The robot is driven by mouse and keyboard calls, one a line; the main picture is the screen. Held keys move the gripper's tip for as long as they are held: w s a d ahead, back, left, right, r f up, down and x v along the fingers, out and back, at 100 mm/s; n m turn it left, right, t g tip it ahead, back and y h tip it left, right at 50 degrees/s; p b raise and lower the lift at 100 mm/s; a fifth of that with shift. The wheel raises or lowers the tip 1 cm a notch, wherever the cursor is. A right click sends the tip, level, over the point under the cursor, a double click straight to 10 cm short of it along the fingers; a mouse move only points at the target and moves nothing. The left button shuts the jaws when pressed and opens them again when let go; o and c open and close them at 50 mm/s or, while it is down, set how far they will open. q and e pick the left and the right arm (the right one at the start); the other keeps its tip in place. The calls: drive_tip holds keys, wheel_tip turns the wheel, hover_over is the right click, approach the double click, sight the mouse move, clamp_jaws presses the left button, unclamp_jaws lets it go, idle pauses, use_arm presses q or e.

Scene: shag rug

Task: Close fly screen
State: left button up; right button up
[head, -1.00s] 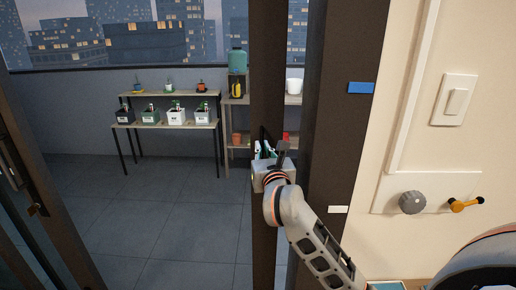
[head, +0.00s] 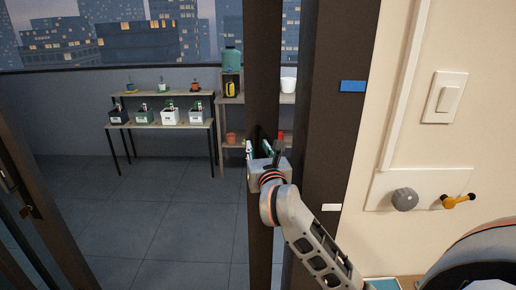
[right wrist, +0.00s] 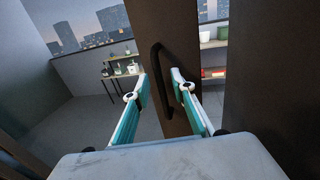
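The fly screen's dark upright frame (head: 262,75) stands near the middle of the head view, a narrow gap left of the thick dark door post. Its black loop handle (right wrist: 157,75) shows in the right wrist view. My right gripper (head: 262,148) is in front of the frame at handle height. In the right wrist view the right gripper (right wrist: 160,84) has its teal and white fingers apart, one on each side of the handle. I cannot tell whether either finger touches it. My left gripper is out of view.
The thick dark door post (head: 335,130) and a wall with a light switch (head: 444,97), a grey knob (head: 404,199) and an orange-handled peg (head: 457,201) are at right. Another dark door frame (head: 40,210) is at left. Beyond are plant shelves (head: 160,125) and clear tiled floor (head: 150,215).

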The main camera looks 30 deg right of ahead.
drive_tip(key=v, duration=1.1)
drive_tip(key=shift+s+a, duration=0.15)
drive_tip(key=shift+s, duration=0.2)
